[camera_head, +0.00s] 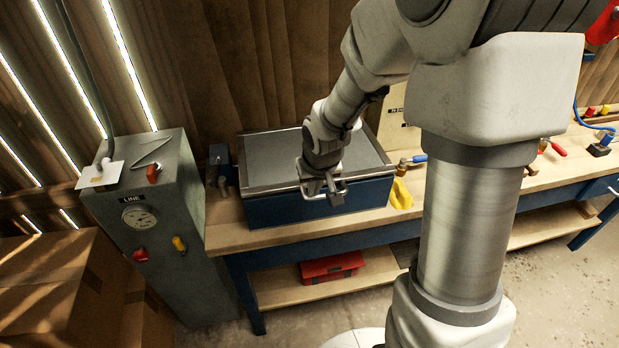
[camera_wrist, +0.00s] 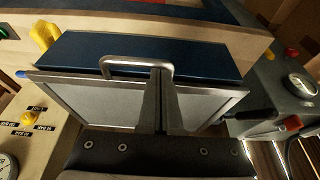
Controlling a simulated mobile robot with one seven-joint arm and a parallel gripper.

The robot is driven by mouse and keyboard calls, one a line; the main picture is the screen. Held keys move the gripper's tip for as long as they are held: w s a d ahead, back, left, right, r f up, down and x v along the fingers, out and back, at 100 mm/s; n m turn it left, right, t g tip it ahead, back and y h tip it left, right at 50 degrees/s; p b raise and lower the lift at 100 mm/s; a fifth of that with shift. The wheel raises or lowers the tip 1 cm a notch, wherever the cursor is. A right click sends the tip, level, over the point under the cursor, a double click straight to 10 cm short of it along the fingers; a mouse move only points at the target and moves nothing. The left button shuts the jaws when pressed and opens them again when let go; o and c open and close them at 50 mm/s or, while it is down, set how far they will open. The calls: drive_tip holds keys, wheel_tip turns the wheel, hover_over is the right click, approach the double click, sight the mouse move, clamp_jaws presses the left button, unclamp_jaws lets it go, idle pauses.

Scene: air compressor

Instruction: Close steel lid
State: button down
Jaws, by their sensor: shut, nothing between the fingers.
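The blue box (camera_head: 285,209) stands on the workbench, its front face visible below the steel lid (camera_head: 265,158). The lid is a grey panel with a metal rim, lying about flat over the box; I cannot tell whether a small gap remains under its front edge. It also shows in the wrist view (camera_wrist: 205,105). A bent metal handle (camera_wrist: 137,64) sits at the lid's front edge. My gripper (camera_head: 330,198) is at the front edge by the handle, fingers shut and empty. In the wrist view, the fingertips (camera_wrist: 160,74) overlap the handle's right part; contact is unclear.
A grey cabinet (camera_head: 150,215) with a gauge stands left of the workbench (camera_head: 225,238). A yellow object (camera_head: 401,194) and a blue-handled valve (camera_head: 416,159) are just right of the box. A red toolbox (camera_head: 332,267) lies on the lower shelf.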

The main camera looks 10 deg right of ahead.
drive_tip(key=shift+f, duration=0.45)
drive_tip(key=shift+f, duration=0.15)
